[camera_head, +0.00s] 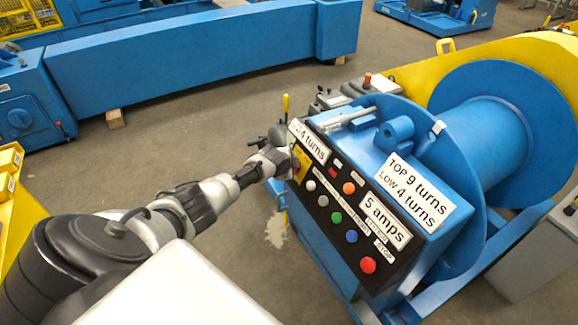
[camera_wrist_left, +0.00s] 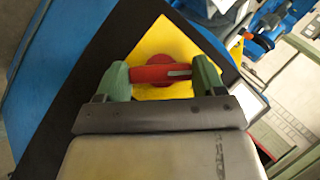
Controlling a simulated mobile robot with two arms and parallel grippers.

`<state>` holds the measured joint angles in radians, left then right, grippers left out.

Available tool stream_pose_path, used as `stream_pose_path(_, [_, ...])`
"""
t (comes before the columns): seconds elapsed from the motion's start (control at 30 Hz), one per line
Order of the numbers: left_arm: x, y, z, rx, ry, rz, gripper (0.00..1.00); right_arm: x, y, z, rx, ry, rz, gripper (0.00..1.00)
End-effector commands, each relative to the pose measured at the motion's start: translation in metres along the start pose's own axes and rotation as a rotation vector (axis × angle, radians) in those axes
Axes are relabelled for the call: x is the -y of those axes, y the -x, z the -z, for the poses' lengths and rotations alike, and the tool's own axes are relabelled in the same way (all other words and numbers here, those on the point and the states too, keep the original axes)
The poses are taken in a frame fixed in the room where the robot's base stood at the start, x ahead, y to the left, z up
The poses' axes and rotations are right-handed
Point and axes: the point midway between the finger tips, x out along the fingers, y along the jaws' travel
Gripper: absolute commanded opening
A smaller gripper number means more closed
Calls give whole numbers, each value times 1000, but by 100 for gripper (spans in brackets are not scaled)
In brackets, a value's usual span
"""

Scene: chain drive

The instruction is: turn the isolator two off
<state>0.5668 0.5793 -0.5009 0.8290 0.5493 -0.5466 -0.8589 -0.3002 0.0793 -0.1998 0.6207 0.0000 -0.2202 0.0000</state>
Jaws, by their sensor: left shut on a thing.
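The isolator is a red rotary handle (camera_wrist_left: 160,73) on a yellow plate (camera_wrist_left: 148,50), seen in the left wrist view. My left gripper (camera_wrist_left: 163,78) has its two green fingers on either end of the red handle and is shut on it. The handle lies nearly level across the wrist picture. In the head view my left gripper (camera_head: 282,163) reaches the left end of the black control panel (camera_head: 322,198), at the yellow plate (camera_head: 300,163). The handle itself is hidden there by the gripper. No label naming the isolator is readable. My right gripper is not in view.
The panel carries several coloured buttons, with a red one (camera_head: 368,264) at its lower right. A blue cable drum (camera_head: 500,130) stands behind the panel. Levers (camera_head: 285,103) stand just beyond my gripper. Bare floor (camera_head: 200,140) lies to the left.

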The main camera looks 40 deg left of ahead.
Motion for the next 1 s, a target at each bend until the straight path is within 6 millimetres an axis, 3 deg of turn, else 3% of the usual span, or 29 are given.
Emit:
stream_pose_path(0.1, [0,0,-1,2,4,-2,45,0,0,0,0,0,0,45])
stream_pose_path(0.13, [0,0,-1,2,4,-2,71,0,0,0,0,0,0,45])
stream_pose_path(0.3, [0,0,-1,1,2,-1,95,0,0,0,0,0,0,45])
stream_pose_path(0.67, [0,5,0,0,0,0,95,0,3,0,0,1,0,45])
stream_pose_path(1.0, [1,52,-1,1,-3,0,95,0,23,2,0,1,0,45])
